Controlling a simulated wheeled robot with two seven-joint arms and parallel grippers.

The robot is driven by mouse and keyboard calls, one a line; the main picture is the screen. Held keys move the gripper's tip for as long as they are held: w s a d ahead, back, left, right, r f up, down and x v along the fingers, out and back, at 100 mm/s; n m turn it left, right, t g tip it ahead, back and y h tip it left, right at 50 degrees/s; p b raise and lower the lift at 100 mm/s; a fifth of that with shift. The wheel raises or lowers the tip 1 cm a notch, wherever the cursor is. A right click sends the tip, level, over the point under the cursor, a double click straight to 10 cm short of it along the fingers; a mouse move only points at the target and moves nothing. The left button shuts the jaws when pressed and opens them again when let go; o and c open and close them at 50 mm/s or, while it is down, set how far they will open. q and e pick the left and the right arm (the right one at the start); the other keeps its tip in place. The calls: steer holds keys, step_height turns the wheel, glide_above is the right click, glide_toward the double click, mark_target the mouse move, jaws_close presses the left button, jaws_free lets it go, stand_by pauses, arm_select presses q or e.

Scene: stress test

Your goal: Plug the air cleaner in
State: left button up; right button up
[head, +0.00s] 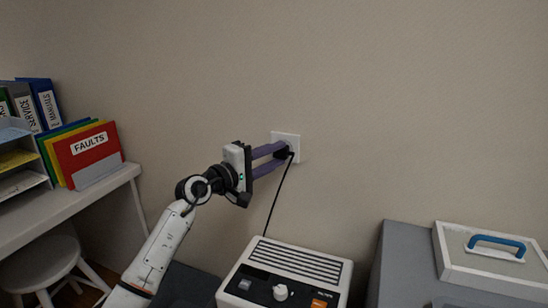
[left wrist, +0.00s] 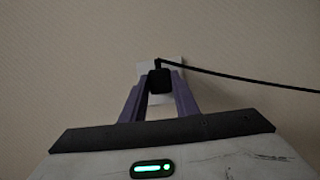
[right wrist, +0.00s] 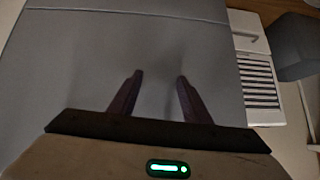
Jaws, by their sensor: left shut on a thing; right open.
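The white wall socket (head: 292,141) is on the beige wall in the middle of the head view. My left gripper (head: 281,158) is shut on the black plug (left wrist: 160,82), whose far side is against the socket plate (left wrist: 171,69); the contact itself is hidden. The black cord (head: 278,198) runs from the plug down to the air cleaner (head: 284,279), a cream box with dark slats, a white knob and an orange label. My right gripper (right wrist: 158,90) is open and empty over a grey surface; it does not show in the head view.
A grey cabinet (head: 405,262) at the right bears a pale case with a blue handle (head: 497,243). A white desk (head: 75,200) with binders and a red FAULTS folder (head: 92,153) is at the left, with a white stool (head: 45,265) below. The wall around the socket is clear.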

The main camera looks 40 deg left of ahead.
stand_by(0.4)
arm_select(q)
steer(key=shift+b, duration=0.3)
stand_by(1.6)
steer(key=shift+w+a+b, duration=0.15)
steer(key=shift+w+b, duration=0.2)
steer(key=shift+w, duration=0.15)
steer(key=o, duration=1.1)
steer(key=shift+c, duration=0.2)
